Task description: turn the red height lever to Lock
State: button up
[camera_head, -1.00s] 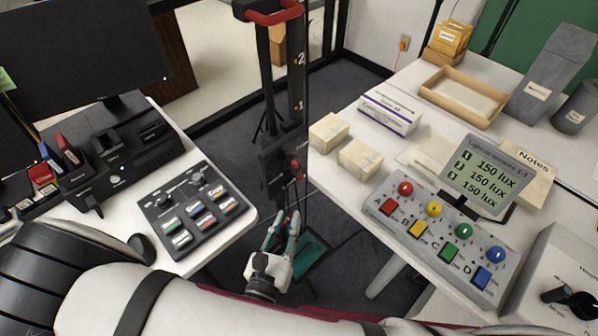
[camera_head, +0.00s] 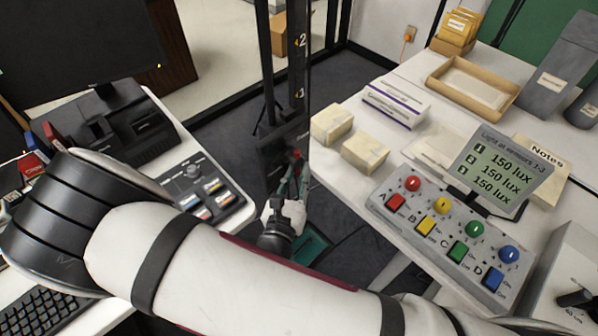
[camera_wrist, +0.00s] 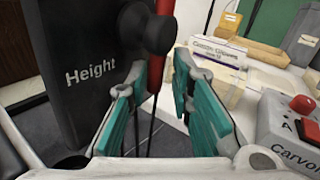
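The black height box (camera_wrist: 90,75), marked "Height", fills the left of the wrist view and sits on the dark column in the head view (camera_head: 280,150). The red lever (camera_head: 297,155) is on the box's right side. In the wrist view its red part (camera_wrist: 165,7) shows behind a round black knob (camera_wrist: 150,30). My gripper (camera_head: 291,180) is just below the lever. In the wrist view its teal fingers (camera_wrist: 160,90) are apart and empty, with the knob ahead of and above the gap. I see no contact. The Lock marking is not readable.
A right table holds a button panel (camera_head: 445,230), a lux display (camera_head: 495,170), two pale boxes (camera_head: 365,153) and a white carton (camera_head: 396,103). A left desk holds a control panel (camera_head: 205,190) and a monitor (camera_head: 75,45). The column stands in the gap between them.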

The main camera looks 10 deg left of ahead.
jog(key=shift+w, duration=0.45)
jog(key=shift+d, duration=0.1)
grip_shut()
jog(key=shift+s+r+m+g+p, duration=0.15)
jog(key=shift+m+g+p, duration=0.15)
jog(key=shift+g, duration=0.3)
jog(key=shift+s+m+g+y, duration=0.3)
jog(key=shift+m+g, duration=0.1)
jog(key=shift+g, duration=0.3)
